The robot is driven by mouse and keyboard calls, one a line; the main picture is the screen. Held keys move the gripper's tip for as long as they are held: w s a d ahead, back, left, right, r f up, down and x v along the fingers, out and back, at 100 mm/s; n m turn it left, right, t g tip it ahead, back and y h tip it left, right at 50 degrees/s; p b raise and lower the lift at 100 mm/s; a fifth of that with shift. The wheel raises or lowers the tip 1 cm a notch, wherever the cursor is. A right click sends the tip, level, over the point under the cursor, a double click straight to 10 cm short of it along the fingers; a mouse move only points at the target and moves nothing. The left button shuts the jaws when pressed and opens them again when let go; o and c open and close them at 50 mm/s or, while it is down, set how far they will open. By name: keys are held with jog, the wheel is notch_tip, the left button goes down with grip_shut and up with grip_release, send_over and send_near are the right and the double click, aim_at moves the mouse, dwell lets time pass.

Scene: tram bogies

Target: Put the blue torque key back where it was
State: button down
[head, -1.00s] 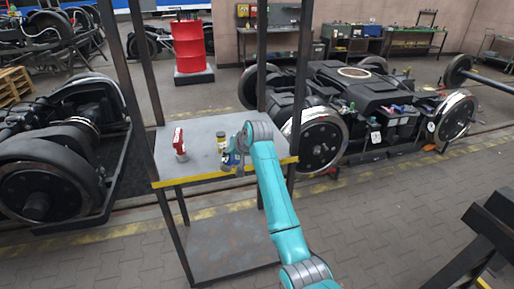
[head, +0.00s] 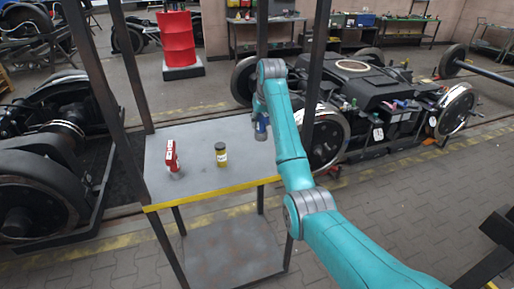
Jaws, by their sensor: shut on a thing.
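My gripper (head: 260,120) is above the right part of the grey shelf top, left of the post. It points down and is partly hidden by my teal arm. It is shut on a small blue thing, the blue torque key (head: 262,131), of which only a little shows. I cannot tell for sure whether the key touches the shelf top (head: 200,184) or hangs just over it.
A red tool with white marks (head: 172,158) stands at the left of the shelf top. A yellow jar with a dark lid (head: 221,155) stands near the middle. Dark posts rise at the shelf's corners. A bogie (head: 365,100) stands behind, to the right.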

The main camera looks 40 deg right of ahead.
aim_at(265, 122)
notch_tip(265, 122, down, 9)
jog(key=shift+f, duration=0.1)
dwell(0.4)
jog(key=c, duration=0.7)
grip_release()
jog(key=shift+f, duration=0.1)
jog(key=shift+o, duration=0.2)
jog(key=v, duration=1.2)
jog(key=shift+s, duration=0.1)
